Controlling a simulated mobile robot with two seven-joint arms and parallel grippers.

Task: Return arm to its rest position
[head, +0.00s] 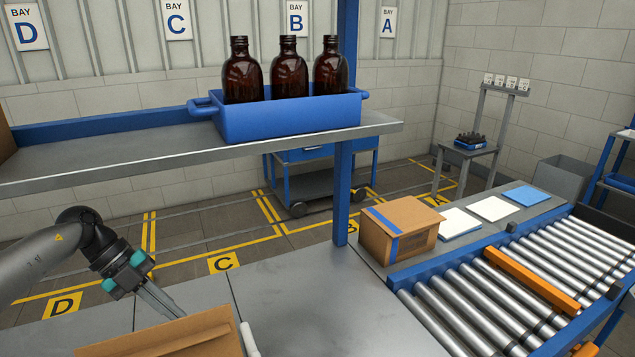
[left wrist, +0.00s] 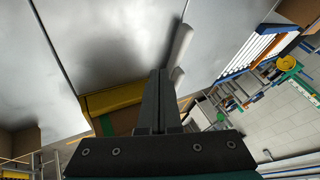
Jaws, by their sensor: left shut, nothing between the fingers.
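My left arm comes in from the left in the head view. Its gripper (head: 168,305) is shut with nothing in it, over the grey table, just behind an open cardboard box (head: 180,338) at the bottom edge. In the left wrist view the shut fingers (left wrist: 160,95) point across the grey surface, with a cardboard-coloured box (left wrist: 112,108) beside them. Three amber bottles (head: 289,78) stand upright in a blue tote (head: 290,118) on the raised shelf, well apart from my gripper. My right gripper does not show.
The metal shelf (head: 130,156) with its blue post (head: 343,195) stands above the grey table (head: 310,310). A taped cardboard box (head: 400,228) sits at the table's right, beside a roller conveyor (head: 500,290). A white rod-like object (head: 249,340) lies by the open box. The table's middle is clear.

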